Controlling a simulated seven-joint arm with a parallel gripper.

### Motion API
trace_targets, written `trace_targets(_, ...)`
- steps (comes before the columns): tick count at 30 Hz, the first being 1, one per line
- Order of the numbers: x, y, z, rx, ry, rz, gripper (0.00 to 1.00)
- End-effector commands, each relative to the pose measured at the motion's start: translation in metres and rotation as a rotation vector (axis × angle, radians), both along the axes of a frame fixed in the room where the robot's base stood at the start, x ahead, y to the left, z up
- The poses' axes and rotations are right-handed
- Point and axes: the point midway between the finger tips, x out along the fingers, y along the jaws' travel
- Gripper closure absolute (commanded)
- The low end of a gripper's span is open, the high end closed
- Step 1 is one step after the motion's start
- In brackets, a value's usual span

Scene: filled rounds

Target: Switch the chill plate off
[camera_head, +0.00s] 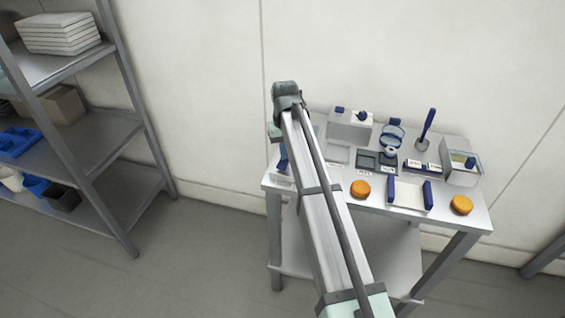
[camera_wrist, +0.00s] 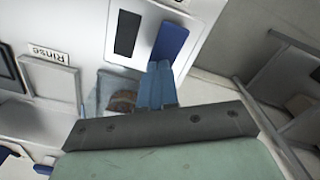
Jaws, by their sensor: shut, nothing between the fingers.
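In the wrist view my gripper (camera_wrist: 158,68) is shut and empty, its blue fingers together. The fingertips are at the lower end of a blue paddle (camera_wrist: 171,42) on a white panel (camera_wrist: 147,12); I cannot tell whether they touch it. A dark slot (camera_wrist: 127,32) lies beside the paddle. This may be the chill plate's switch, but no label naming it is readable. In the head view a blue part (camera_head: 283,160) shows at the table's left end, partly behind my arm. My fingers are hidden there.
The table (camera_head: 476,212) holds two orange rounds (camera_head: 360,189) (camera_head: 461,205), a white tray with blue ends (camera_head: 409,194), a white box (camera_head: 349,126) and a clear-sided box (camera_head: 461,168). Shelving (camera_head: 130,130) stands left.

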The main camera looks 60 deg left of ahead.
Motion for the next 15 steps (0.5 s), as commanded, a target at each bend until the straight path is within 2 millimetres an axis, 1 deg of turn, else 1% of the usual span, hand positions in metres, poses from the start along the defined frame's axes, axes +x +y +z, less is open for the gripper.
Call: trace_targets(15, 0.000, 0.001, 0.034, 0.002, -0.001, 0.000, 1.00)
